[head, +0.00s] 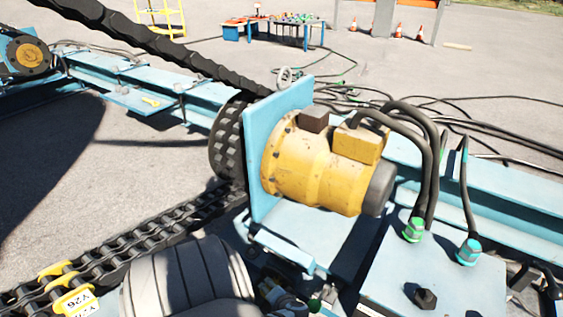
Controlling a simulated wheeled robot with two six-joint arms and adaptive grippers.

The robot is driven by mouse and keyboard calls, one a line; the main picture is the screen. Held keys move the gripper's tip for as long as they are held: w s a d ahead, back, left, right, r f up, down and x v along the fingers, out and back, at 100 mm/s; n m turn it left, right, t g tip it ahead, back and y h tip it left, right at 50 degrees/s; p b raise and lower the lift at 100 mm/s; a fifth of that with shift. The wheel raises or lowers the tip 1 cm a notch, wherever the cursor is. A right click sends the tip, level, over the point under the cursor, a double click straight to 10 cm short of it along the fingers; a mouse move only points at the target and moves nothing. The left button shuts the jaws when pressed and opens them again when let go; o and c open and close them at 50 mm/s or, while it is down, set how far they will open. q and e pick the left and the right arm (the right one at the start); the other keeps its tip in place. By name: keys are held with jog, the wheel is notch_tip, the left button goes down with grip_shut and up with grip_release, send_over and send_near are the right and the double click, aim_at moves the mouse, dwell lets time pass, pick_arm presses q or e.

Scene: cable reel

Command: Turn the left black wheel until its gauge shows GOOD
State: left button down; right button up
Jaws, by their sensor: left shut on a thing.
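My left arm comes in at the bottom as a broad grey link, and my left gripper (284,296) is low in the head view, beside the blue box (385,285). It is shut on what seems to be the left black wheel, which is mostly hidden by the gripper and the bottom edge. Another small black knob (425,298) stands on top of the box to the right, with nothing touching it. No gauge face or GOOD mark can be read. My right gripper is not in view.
A yellow motor (315,170) on a blue plate (262,165) stands just beyond the gripper. Black hoses (437,150) arch down to green and teal fittings (468,251) on the box. A heavy black chain (150,240) runs along the left. Open pavement lies behind.

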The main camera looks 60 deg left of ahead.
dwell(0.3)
pick_arm(q)
jog(key=c, duration=0.8)
grip_release()
jog(key=shift+c, duration=0.2)
jog(key=shift+d+r, duration=0.25)
jog(key=shift+d, duration=0.1)
jog(key=v, duration=1.1)
jog(key=shift+r, duration=0.15)
jog(key=shift+s, duration=0.1)
